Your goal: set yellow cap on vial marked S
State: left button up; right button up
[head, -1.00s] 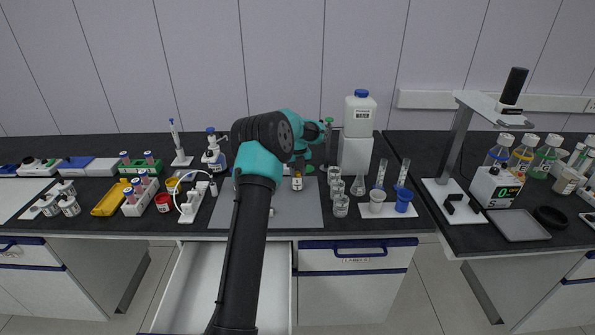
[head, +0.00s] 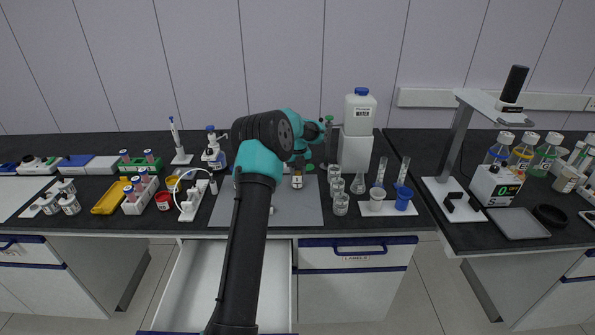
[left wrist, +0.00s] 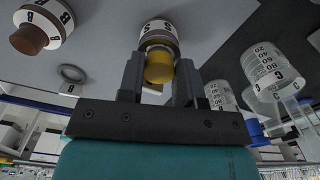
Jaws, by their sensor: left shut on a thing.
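The vial marked S (left wrist: 157,34) shows in the left wrist view with a white label band. It also stands on the grey mat in the head view (head: 297,184). My left gripper (left wrist: 160,76) is shut on the yellow cap (left wrist: 159,66), which sits between its two dark fingers. The cap is in line with the vial's mouth end and appears at or against it. I cannot tell whether it is fully seated. In the head view the left arm reaches over the mat and mostly hides the gripper. My right gripper is not in view.
A vial marked B with a brown end (left wrist: 42,27) is at the upper left of the left wrist view. Several small beakers (head: 341,205) stand right of the grey mat (head: 312,214). A white water container (head: 358,115) stands behind. An open drawer (head: 190,290) is below.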

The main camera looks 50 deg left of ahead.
pick_arm(q)
jog(key=o, duration=1.4)
jog(key=shift+c, duration=0.2)
jog(key=shift+r, duration=0.1)
jog(key=shift+r, duration=3.4)
